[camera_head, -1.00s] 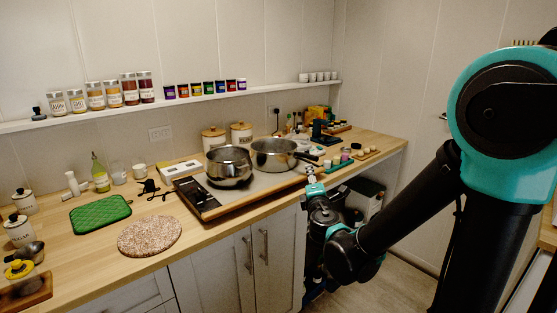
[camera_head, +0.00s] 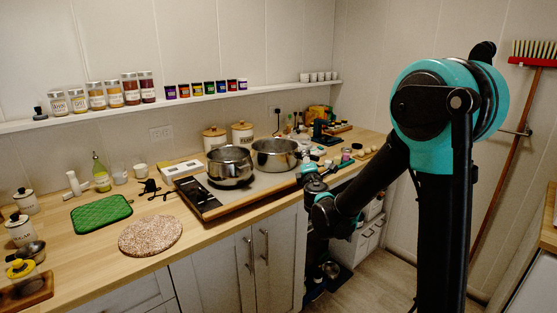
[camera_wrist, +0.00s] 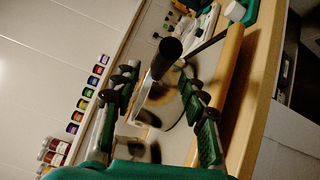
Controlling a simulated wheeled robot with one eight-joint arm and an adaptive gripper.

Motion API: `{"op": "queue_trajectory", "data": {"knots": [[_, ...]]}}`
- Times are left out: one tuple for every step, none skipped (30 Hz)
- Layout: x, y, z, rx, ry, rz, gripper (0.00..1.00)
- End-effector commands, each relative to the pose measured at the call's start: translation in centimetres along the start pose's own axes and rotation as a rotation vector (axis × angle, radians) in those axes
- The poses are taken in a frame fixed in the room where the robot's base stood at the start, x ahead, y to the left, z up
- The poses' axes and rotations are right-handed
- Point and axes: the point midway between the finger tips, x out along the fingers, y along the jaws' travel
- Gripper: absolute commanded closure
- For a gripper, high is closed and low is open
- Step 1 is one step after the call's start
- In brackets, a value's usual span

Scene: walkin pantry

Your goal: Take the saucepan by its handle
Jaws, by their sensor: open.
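The saucepan (camera_head: 274,154) is the steel pan at the back right of the hob. Its dark handle, on the side toward my gripper, is mostly hidden in the head view. In the wrist view the black handle (camera_wrist: 166,58) lies between the two open fingers of my gripper (camera_wrist: 157,72); I cannot tell whether either finger touches it. The pan's body in that view is dim and partly hidden by the fingers. In the head view my gripper (camera_head: 309,169) is at the right edge of the hob, beside the pan.
Another steel pot (camera_head: 230,168) stands on the hob (camera_head: 208,203), left of the saucepan. Small jars and other items crowd the counter to the right. A green mat (camera_head: 101,213) and a round trivet (camera_head: 150,236) lie at left. The wall is behind.

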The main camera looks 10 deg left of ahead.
Motion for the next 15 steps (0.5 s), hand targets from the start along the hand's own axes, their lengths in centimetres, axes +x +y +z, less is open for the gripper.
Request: {"op": "queue_trajectory", "data": {"knots": [[0.7,0.0,0.2,0.000,-0.002,0.000,0.57],[1.2,0.0,0.2,0.000,-0.002,-0.001,0.57],[1.8,-0.1,0.3,0.000,-0.003,-0.001,0.57],[2.2,-0.1,0.4,0.000,-0.003,-0.001,0.57],[2.7,-0.1,0.3,0.001,-0.002,-0.001,0.57],[3.2,0.0,0.3,0.001,-0.002,0.000,0.57],[3.6,0.0,0.3,0.001,-0.002,0.000,0.57],[3.8,0.0,0.3,0.001,-0.001,0.000,0.57],[4.1,0.0,0.3,0.001,-0.001,0.000,0.57],[4.1,0.0,0.3,0.001,-0.001,0.000,0.57],[4.2,0.0,0.3,0.001,-0.001,0.000,0.57],[4.2,0.0,0.3,0.001,-0.001,0.000,0.57],[4.1,0.0,0.3,0.001,-0.001,0.000,0.57],[4.1,0.0,0.3,0.001,-0.001,0.000,0.57],[4.1,0.0,0.3,0.000,-0.001,0.000,0.57]]}}
